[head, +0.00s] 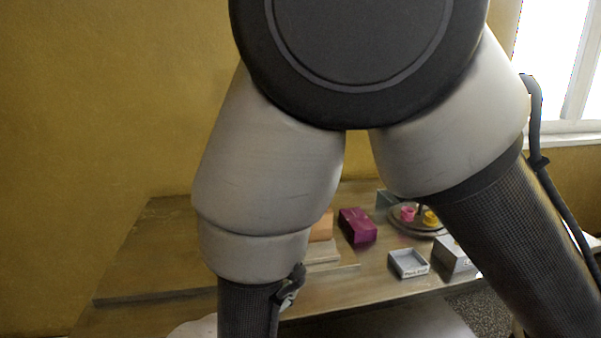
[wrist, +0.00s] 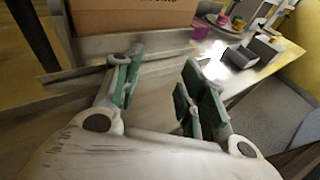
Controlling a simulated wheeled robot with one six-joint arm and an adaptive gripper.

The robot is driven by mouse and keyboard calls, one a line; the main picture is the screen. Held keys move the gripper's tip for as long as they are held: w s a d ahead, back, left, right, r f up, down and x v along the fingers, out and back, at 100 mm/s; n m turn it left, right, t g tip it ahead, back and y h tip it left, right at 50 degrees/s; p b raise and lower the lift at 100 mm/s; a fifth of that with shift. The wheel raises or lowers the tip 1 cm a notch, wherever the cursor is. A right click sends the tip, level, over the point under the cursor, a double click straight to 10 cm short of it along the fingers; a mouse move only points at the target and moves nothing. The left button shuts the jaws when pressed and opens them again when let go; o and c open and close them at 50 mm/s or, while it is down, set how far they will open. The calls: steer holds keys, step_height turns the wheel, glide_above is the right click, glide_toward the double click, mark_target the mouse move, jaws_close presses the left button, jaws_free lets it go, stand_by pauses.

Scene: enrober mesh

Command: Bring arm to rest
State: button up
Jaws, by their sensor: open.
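My gripper (wrist: 155,92) shows in the wrist view with its two green-padded fingers apart and nothing between them. It is above or in front of the wooden table (wrist: 150,52), and its exact height is hard to tell. In the head view my own arm links fill the middle and hide much of the table (head: 150,240). The gripper itself does not show in the head view.
A magenta box (head: 357,226), a small open grey tray (head: 408,263), a grey box (head: 452,254) and a round plate (head: 402,226) with pink and yellow pieces stand on the table's right part. A cardboard box (wrist: 130,18) is just beyond my fingers. The table's left part is clear.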

steer(key=d+m+g+h, duration=0.1)
steer(key=d+m, duration=0.1)
steer(key=d, duration=0.1)
steer(key=w+d+r+m+g+h, duration=0.1)
steer(key=d+m+g, duration=0.1)
steer(key=d, duration=0.2)
steer(key=d+r+m+g+h, duration=0.1)
steer(key=d+m+g, duration=0.1)
steer(key=d, duration=0.1)
steer(key=shift+w+d+r, duration=0.1)
steer(key=shift+w+d, duration=0.1)
steer(key=shift+w, duration=0.15)
steer(key=s+d+r+m+g+y, duration=0.1)
steer(key=d+r+m, duration=0.3)
steer(key=d+m, duration=0.4)
steer(key=s+d+r+m+g+y, duration=0.2)
steer(key=s+d+r+m+y, duration=0.2)
steer(key=d+m, duration=0.4)
steer(key=s+d+r+m+g+y, duration=0.1)
steer(key=s+d+r+m+y, duration=0.2)
steer(key=d, duration=1.2)
step_height(320, 180, up, 3)
steer(key=m, duration=0.5)
steer(key=shift+d+r+m+g, duration=0.2)
steer(key=shift+m+g, duration=0.1)
steer(key=shift+m, duration=0.1)
